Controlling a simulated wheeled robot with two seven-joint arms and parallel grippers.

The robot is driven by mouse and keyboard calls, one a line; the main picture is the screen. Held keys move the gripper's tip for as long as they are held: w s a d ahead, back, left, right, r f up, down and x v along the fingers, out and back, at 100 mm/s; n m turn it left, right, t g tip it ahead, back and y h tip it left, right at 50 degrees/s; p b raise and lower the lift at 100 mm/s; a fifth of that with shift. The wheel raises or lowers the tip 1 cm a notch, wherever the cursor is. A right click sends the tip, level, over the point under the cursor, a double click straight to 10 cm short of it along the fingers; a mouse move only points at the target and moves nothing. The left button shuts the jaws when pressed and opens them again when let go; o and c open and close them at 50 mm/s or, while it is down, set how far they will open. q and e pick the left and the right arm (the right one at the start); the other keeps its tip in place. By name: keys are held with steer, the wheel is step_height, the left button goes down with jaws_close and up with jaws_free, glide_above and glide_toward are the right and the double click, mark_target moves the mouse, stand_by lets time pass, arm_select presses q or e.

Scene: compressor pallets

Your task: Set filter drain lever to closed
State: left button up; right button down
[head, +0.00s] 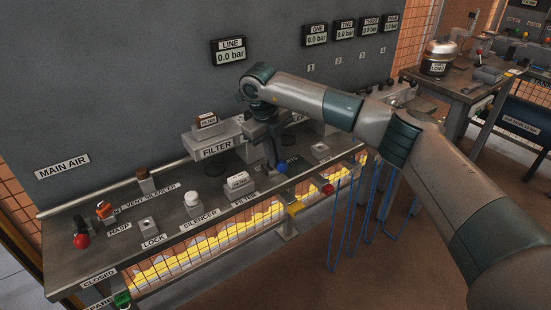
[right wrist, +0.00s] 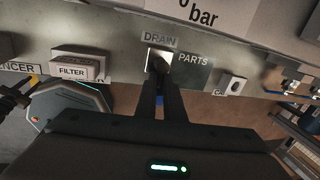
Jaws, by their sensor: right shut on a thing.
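The filter drain lever shows its blue knob (head: 281,168) in the head view, at the bench's front part, right of the FILTER plate (head: 217,147). My right gripper (head: 273,158) reaches down to it from above and is shut on it. In the right wrist view the closed fingers (right wrist: 158,78) meet at a pale square mount (right wrist: 160,57) below the DRAIN label (right wrist: 159,40). The fingers hide most of the lever, so its exact angle cannot be told. My left gripper is not in view.
The sloping bench (head: 110,215) carries a red-knobbed valve (head: 81,241), a white silencer cap (head: 192,199) and a FILTER block (head: 238,184). A red knob (head: 328,189) sits to the right, at the front edge. Blue hoses (head: 375,215) hang below; open floor lies in front.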

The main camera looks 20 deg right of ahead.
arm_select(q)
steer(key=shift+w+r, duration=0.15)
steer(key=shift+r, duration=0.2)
arm_select(e)
steer(key=shift+s+d+f+m, duration=0.1)
steer(key=shift+s+f+m, duration=0.1)
steer(key=shift+m, duration=0.3)
steer(key=c, duration=1.8)
jaws_free()
steer(key=shift+c, duration=0.2)
steer(key=shift+o, duration=0.5)
steer(key=shift+s+d+r, duration=0.1)
steer(key=shift+s+r, duration=0.05)
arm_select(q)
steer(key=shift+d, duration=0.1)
arm_select(e)
steer(key=shift+a+r, duration=0.1)
steer(key=shift+a, duration=0.1)
